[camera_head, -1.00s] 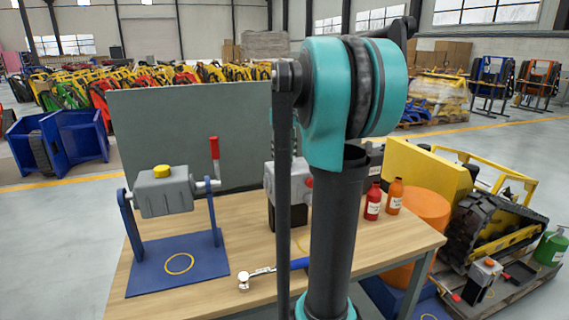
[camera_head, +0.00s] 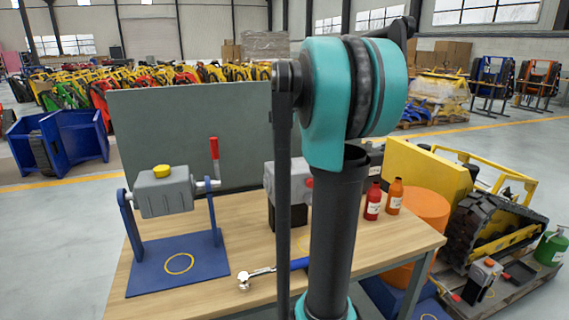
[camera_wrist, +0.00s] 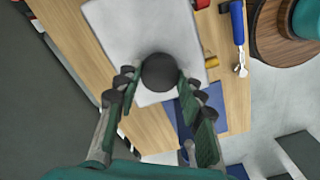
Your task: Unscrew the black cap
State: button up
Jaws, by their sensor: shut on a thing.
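The black cap (camera_wrist: 160,72) is a round dark knob over a light grey housing (camera_wrist: 112,22) in the wrist view. My gripper (camera_wrist: 158,84) has its two green-padded fingers closed on opposite sides of the cap. In the head view, a grey housing (camera_head: 269,180) stands towards the back of the wooden table, partly hidden behind my arm. The cap and my gripper do not show in that view.
On the table (camera_head: 250,218), a grey unit with a yellow cap (camera_head: 162,171) and red-handled crank hangs in a blue stand (camera_head: 176,262). A blue-handled hammer (camera_head: 258,273) lies in front. Red (camera_head: 373,203) and orange (camera_head: 395,197) bottles stand right. A grey panel (camera_head: 190,120) rises behind.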

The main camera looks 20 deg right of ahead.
jog(key=o, duration=1)
jog(key=shift+o, duration=0.2)
